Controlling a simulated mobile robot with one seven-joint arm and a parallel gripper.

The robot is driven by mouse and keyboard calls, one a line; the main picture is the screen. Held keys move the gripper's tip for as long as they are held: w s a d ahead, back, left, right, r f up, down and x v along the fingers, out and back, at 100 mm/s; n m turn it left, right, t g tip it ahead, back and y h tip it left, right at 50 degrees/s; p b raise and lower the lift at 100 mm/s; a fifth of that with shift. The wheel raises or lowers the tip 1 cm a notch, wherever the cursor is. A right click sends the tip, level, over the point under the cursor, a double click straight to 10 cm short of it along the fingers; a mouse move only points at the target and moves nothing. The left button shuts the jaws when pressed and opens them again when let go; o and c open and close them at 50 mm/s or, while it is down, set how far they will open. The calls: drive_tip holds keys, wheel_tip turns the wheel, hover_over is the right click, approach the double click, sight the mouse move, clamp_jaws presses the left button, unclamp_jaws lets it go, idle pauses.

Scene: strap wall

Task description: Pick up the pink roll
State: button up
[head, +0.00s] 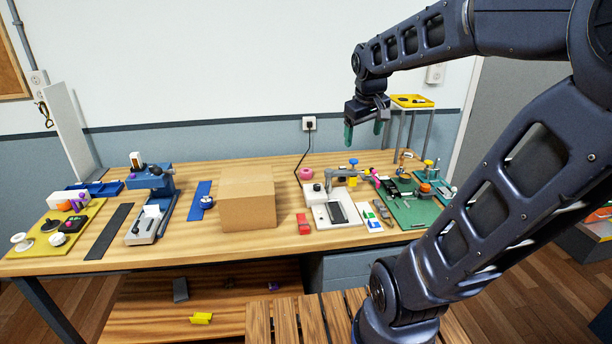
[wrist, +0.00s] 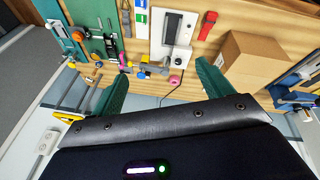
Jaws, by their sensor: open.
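The pink roll (head: 306,173) lies on the wooden workbench near its back edge, right of the cardboard box. It also shows small in the wrist view (wrist: 175,79), between my green fingertips in the picture but well beyond them. My gripper (head: 363,131) is open and empty, with its green fingers pointing down. It hangs high above the back of the bench, to the right of the roll. In the wrist view my gripper (wrist: 160,75) shows its two fingers spread wide apart.
A cardboard box (head: 248,200) stands left of the roll. A white device (head: 322,212) and a grey clamp-like tool (head: 345,176) stand close to its right and front. A dark cable hangs from the wall socket (head: 309,123) behind it. A yellow tray (head: 411,102) stands on a raised stand at right.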

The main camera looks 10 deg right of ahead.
drive_tip(key=w+a+n+h, duration=0.15)
drive_tip(key=w+n, duration=0.25)
drive_tip(key=w, duration=0.8)
drive_tip(key=n+g+h, duration=0.2)
drive_tip(key=n+g, duration=0.1)
drive_tip(key=n, duration=0.9)
hover_over(306, 170)
drive_tip(key=s+a, duration=0.1)
drive_tip(key=a, duration=0.2)
wheel_tip(306, 170, down, 27)
drive_tip(key=x, duration=0.5)
drive_tip(key=shift+f, duration=0.3)
drive_tip(key=shift+a+x, duration=0.2)
drive_tip(key=shift+x, duration=1.1)
drive_tip(key=shift+a+x, duration=0.15)
drive_tip(key=shift+x, duration=1.1)
drive_tip(key=shift+w+f, duration=0.1)
drive_tip(key=shift+c, duration=0.2)
drive_tip(key=c, duration=1)
